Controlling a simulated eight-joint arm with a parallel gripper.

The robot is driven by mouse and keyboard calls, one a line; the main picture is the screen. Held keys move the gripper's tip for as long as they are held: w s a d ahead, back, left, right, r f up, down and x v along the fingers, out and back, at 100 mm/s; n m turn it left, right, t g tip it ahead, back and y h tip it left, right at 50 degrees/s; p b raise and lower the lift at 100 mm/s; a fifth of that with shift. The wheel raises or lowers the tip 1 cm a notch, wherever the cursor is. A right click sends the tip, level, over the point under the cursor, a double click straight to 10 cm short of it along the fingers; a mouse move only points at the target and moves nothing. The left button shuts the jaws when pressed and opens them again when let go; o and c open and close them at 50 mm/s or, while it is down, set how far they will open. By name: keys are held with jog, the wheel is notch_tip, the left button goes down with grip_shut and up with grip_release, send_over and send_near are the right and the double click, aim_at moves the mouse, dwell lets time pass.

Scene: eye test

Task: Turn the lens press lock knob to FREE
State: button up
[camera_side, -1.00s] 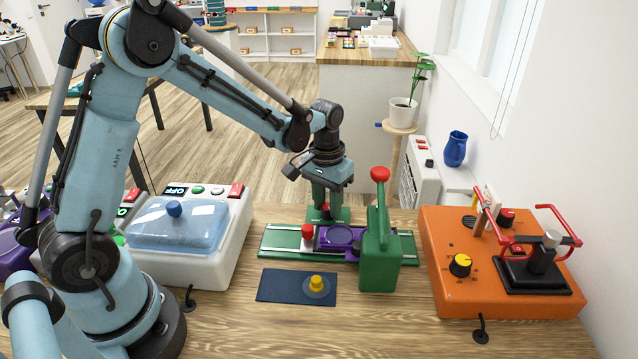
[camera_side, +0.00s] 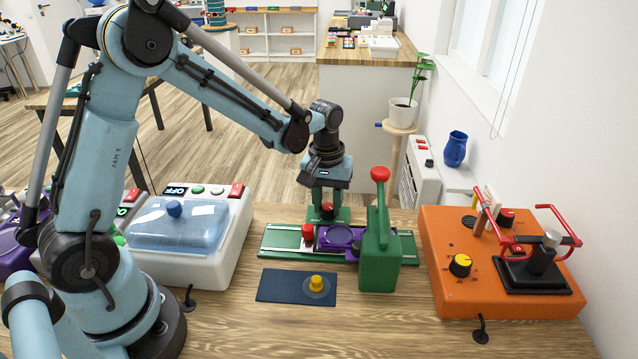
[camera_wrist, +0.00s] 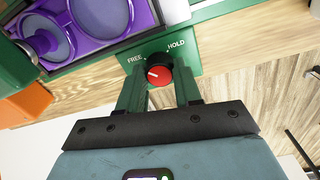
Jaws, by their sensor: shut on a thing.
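The lock knob (camera_wrist: 160,71) is red with a white pointer mark, on a green plate (camera_wrist: 185,60) lettered FREE at left and HOLD at right. In the wrist view the mark lies on the knob's left side, the FREE side; I cannot tell if it lines up exactly. My gripper (camera_wrist: 160,86) points down and is shut on the knob, one green finger on each side. In the side view my gripper (camera_side: 328,211) is at the back of the green lens press (camera_side: 380,250), with the knob (camera_side: 327,208) between its fingers. A purple carriage (camera_side: 340,238) sits on the press's rail.
A white machine with a blue lid (camera_side: 178,228) stands left of the press. An orange box (camera_side: 455,285) with red handles stands at right. A dark blue mat (camera_side: 275,285) with a yellow knob (camera_side: 316,283) lies in front. The press's red-topped lever (camera_side: 380,174) rises right of my gripper.

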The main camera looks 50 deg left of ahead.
aim_at(325, 207)
jog(key=o, duration=0.8)
jog(key=shift+c, duration=0.2)
notch_tip(325, 207, up, 12)
jog(key=shift+s+a, duration=0.15)
jog(key=s+d+m+t, duration=0.2)
jog(key=s+m+t, duration=0.5)
jog(key=s, duration=0.5)
jog(key=shift+s+d, duration=0.2)
jog(key=shift+s, duration=0.2)
